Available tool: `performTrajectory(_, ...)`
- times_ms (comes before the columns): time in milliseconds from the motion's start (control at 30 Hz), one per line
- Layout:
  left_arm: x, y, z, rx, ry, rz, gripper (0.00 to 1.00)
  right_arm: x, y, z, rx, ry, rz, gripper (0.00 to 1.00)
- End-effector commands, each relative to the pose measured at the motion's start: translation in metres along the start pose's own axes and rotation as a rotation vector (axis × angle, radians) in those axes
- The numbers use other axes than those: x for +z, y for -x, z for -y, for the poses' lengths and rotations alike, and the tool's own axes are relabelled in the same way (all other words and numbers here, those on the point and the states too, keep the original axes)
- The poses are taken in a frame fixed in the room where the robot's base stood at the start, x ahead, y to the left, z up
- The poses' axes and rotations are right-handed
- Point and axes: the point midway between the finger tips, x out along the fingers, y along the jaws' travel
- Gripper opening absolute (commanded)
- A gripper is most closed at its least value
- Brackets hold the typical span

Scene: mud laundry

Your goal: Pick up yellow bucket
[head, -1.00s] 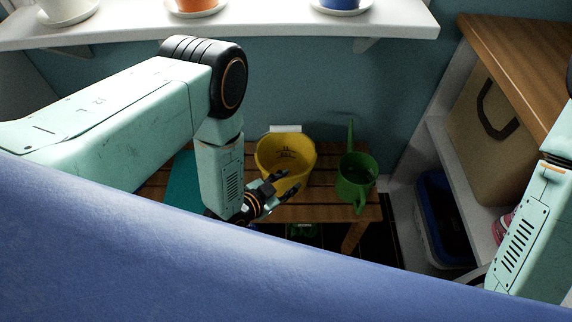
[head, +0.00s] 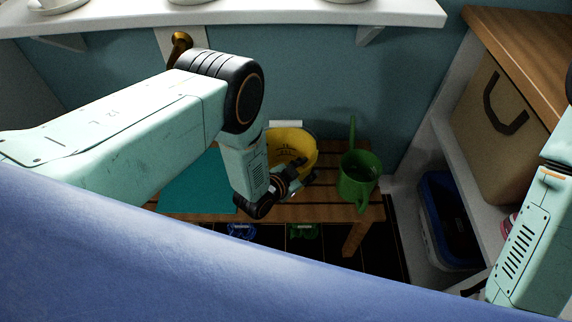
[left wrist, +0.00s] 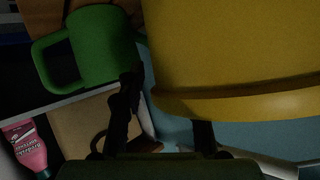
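The yellow bucket (head: 292,143) stands on the slatted wooden bench (head: 335,211) by the wall, partly hidden by my left arm and gripper. My left gripper (head: 303,181) is at the bucket's near lower right side. In the left wrist view, the bucket (left wrist: 235,50) fills the upper right, very close. The fingers of my left gripper (left wrist: 163,115) are spread apart there. The tip of one finger seems hidden at the bucket's edge; I cannot tell whether it touches. My right gripper is out of view; only part of that arm shows at the right.
A green watering can (head: 357,182) stands just right of the bucket; it also shows in the left wrist view (left wrist: 100,48). A teal cloth or mat (head: 200,185) lies at the bench's left. White shelving with a blue bin (head: 440,225) and a bag (head: 497,115) is at right.

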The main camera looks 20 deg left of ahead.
Motion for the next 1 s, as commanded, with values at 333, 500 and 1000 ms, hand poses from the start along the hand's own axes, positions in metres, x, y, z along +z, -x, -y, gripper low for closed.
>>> performTrajectory(333, -0.0007, -0.0001, -0.0004, 0.000, 0.000, 0.000, 0.13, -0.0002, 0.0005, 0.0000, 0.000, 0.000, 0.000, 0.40)
performTrajectory(500, -0.0006, 0.0000, -0.0003, 0.000, 0.000, 0.000, 0.00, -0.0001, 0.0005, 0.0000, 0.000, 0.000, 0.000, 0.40)
performTrajectory(1000, -0.0006, 0.0001, 0.0001, -0.001, 0.000, 0.000, 0.00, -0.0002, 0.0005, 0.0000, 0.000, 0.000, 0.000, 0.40)
